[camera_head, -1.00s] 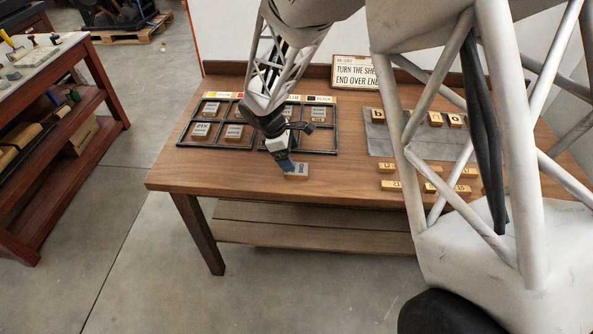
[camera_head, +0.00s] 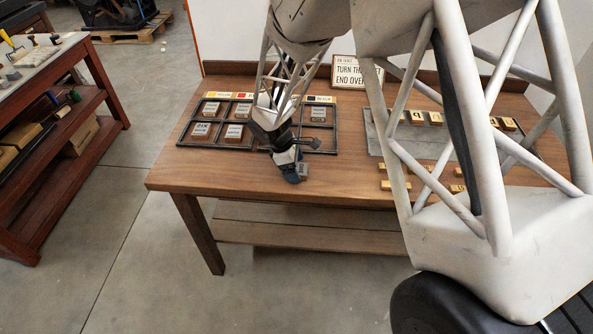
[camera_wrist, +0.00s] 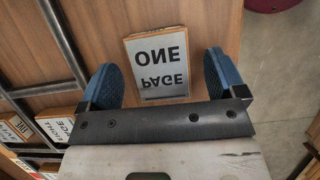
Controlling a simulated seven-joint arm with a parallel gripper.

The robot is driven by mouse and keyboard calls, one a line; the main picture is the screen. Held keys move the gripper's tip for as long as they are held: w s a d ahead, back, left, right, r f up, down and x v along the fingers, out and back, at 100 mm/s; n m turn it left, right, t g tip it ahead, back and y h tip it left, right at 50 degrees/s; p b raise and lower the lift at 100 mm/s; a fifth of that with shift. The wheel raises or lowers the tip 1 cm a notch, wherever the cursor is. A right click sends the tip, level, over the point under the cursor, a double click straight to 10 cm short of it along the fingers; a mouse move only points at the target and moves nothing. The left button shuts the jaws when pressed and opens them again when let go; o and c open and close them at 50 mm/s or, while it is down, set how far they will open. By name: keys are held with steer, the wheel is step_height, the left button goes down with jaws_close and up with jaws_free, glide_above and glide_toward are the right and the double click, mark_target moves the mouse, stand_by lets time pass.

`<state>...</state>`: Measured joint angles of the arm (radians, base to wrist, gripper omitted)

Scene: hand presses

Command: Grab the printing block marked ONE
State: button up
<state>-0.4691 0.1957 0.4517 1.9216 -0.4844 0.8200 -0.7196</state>
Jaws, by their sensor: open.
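The printing block marked ONE (camera_wrist: 157,62) lies on the wooden table, with its ONE and PAGE lettering facing up in the wrist view. In the head view the block (camera_head: 302,169) shows only in part beside my gripper, near the table's front edge. My gripper (camera_wrist: 162,84) is open, with one blue finger pad on each side of the block's lower part. A small gap shows between the block and each pad. In the head view my gripper (camera_head: 293,175) is low over the table, and its fingers partly hide the block.
A black divided frame (camera_head: 207,144) holding several blocks stands left of and behind my gripper. A grey mat (camera_head: 384,143) with small lettered pieces lies to the right, partly hidden by my arm. A sign (camera_head: 345,72) stands at the back. The table's left front (camera_head: 215,172) is clear.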

mark_target(302, 169)
steer(key=shift+f, duration=0.15)
stand_by(0.4)
steer(key=c, duration=1)
steer(key=shift+c, duration=0.2)
step_height(302, 169, up, 2)
steer(key=shift+s+d+r, duration=0.15)
steer(key=shift+s+r, duration=0.1)
steer(key=shift+r, duration=0.55)
steer(key=s+d, duration=0.2)
steer(key=s, duration=0.5)
steer(key=s+d+r, duration=0.1)
steer(key=s+d, duration=0.2)
steer(key=s, duration=0.4)
steer(key=shift+s+d+r, duration=0.2)
steer(key=shift+d, duration=0.05)
